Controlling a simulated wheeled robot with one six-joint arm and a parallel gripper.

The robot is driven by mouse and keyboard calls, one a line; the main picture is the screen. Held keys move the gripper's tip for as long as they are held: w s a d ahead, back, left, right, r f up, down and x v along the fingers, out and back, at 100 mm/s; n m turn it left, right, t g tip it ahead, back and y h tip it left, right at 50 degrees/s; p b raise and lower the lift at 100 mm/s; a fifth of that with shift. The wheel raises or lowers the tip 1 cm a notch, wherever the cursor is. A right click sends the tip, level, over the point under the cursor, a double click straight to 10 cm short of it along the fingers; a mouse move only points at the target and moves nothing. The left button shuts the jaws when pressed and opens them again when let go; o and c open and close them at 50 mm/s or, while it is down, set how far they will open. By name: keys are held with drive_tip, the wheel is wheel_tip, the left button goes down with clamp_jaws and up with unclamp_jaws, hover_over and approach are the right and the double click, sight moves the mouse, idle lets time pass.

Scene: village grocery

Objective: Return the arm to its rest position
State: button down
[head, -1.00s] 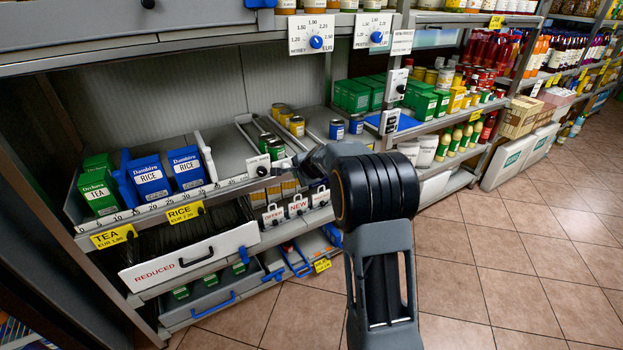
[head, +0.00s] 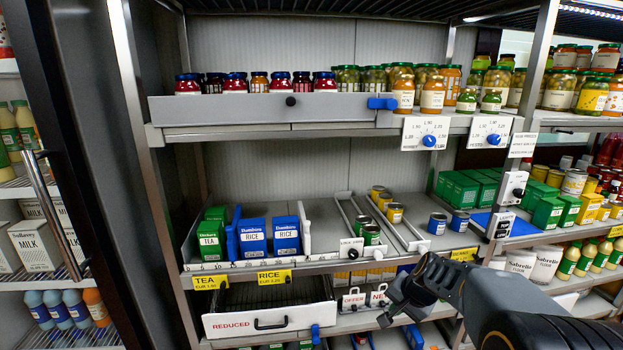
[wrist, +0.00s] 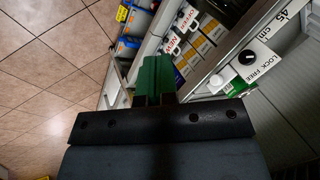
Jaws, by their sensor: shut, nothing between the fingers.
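My gripper (head: 392,308) is in the lower right of the head view, in front of the lower shelves, with my arm reaching in from the right edge. Its fingers look closed and hold nothing. In the wrist view my gripper (wrist: 153,100) shows as a dark bar with short fingers.
A shelf holds a green tea box (head: 211,240), blue rice boxes (head: 252,241) and several cans. Below is a white REDUCED drawer (head: 262,321). A grey tray of jars (head: 270,108) sits above. A fridge with a handle (head: 56,215) stands at left. Tiled floor (wrist: 45,70) is open in the wrist view.

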drive_tip(key=s+a+r+n+h+p, duration=0.1)
drive_tip(key=s+r+n+p, duration=0.3)
drive_tip(key=s+r, duration=0.4)
drive_tip(key=s+a+r+n+g+h+p, duration=0.1)
drive_tip(key=s+a+r+n+p, duration=0.3)
drive_tip(key=s+r+p, duration=0.3)
drive_tip(key=s+r, duration=0.2)
drive_tip(key=s, duration=0.1)
drive_tip(key=shift+a+n, duration=0.3)
